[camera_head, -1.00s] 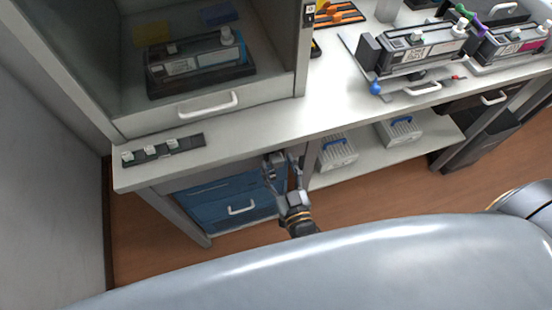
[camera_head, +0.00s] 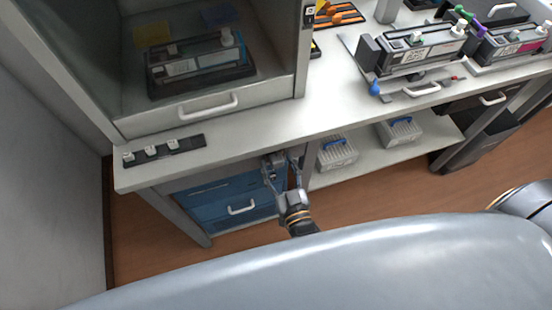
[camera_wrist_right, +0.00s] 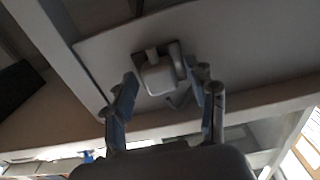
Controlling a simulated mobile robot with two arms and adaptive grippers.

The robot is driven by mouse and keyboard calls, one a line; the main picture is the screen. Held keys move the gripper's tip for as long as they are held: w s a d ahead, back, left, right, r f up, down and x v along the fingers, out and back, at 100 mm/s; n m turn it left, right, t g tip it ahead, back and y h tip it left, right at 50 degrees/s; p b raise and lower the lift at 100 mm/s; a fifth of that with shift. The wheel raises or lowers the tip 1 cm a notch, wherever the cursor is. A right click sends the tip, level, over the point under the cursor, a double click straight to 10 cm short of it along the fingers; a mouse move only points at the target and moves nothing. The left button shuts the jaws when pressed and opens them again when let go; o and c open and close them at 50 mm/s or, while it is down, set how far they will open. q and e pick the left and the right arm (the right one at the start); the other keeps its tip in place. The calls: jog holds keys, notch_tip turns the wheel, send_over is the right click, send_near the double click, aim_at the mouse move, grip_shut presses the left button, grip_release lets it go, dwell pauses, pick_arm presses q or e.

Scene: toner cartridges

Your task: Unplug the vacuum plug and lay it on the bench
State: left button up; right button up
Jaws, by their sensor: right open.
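My right gripper (camera_head: 282,162) is open at the bench's front edge, below the bench top (camera_head: 330,110). In the right wrist view its two fingers (camera_wrist_right: 163,78) stand on either side of a pale grey, blocky plug (camera_wrist_right: 158,79). The plug sits against a darker mount on a flat grey panel. A gap shows on the left side; I cannot tell whether the right finger touches it. I cannot tell from the frames whether this is the vacuum plug. My left gripper is not in view.
A dark strip with several white pieces (camera_head: 165,150) lies at the bench's left end. A glass-fronted cabinet (camera_head: 208,105) stands behind it. Blue drawers (camera_head: 235,195) are below the bench. Cartridges (camera_head: 425,50) stand at the right. The bench top between cabinet and cartridges is mostly clear.

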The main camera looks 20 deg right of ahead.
dwell(0.6)
grip_shut()
jog(key=shift+s, duration=0.1)
jog(key=shift+s+d+p, duration=0.1)
jog(key=shift+s+p, duration=0.95)
jog(key=shift+s, duration=1.85)
